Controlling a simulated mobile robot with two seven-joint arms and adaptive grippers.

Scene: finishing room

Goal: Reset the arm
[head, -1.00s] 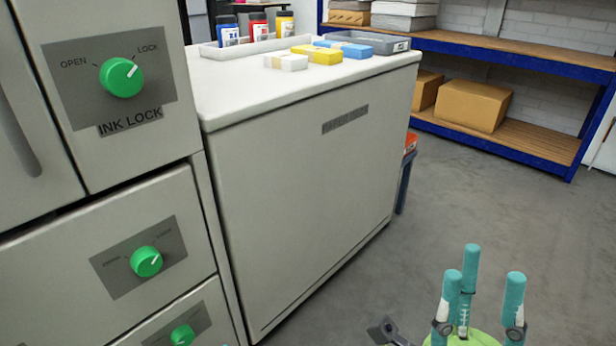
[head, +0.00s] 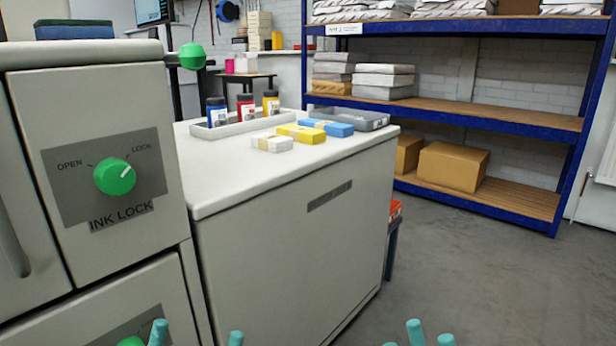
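My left gripper (head: 197,336) shows at the bottom edge as teal fingertips set wide apart in front of the grey cabinet. It looks open, with nothing visible between the tips. My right gripper (head: 417,335) shows at the bottom edge, right of the cabinet and over the floor. Its teal fingertips stand apart and look open and empty. The palms and arm links of both are below the picture.
A grey cabinet has an INK LOCK panel with a green knob (head: 114,177). A white-topped counter (head: 290,230) holds a bottle tray (head: 232,128), several coloured blocks and a grey tray (head: 350,119). A blue-framed shelf (head: 500,112) stands behind. The floor (head: 480,280) at right is clear.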

